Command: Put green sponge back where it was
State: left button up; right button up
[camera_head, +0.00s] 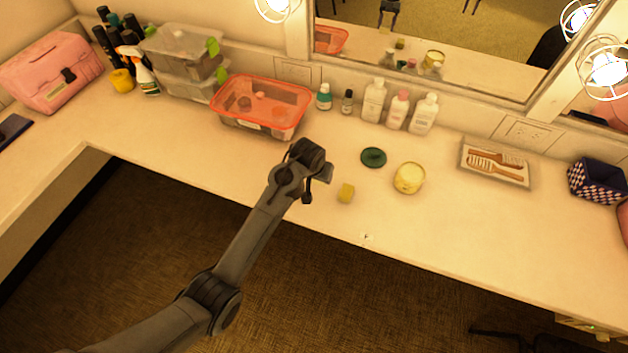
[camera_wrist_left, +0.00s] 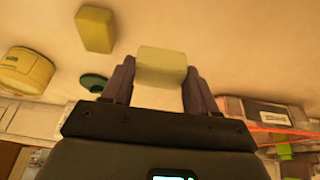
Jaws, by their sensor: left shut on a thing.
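My left gripper (camera_head: 308,190) is low over the front of the counter, left of a yellow sponge (camera_head: 345,193). In the left wrist view my left gripper (camera_wrist_left: 158,84) is shut on a pale yellow-green block, the green sponge (camera_wrist_left: 161,62), one finger at each side. In the head view the held sponge is hidden by my gripper. The loose yellow sponge (camera_wrist_left: 95,29) lies apart from the held one. I cannot tell whether the held sponge touches the counter. My right gripper is not in view.
Near my gripper are a dark green lid (camera_head: 373,157) and a yellow tub (camera_head: 409,178). An orange-rimmed box (camera_head: 262,105) and several bottles (camera_head: 398,110) stand behind. A brush tray (camera_head: 494,163) is at right. The counter's front edge is close; the front right is clear.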

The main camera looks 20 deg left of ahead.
aim_at(314, 182)
pick_arm(q)
jog(key=shift+w+a+f, duration=0.25)
jog(key=shift+a+f, duration=0.3)
jog(key=shift+a, duration=0.15)
jog(key=shift+f, duration=1.9)
jog(key=shift+f, duration=0.1)
jog(key=o, duration=1)
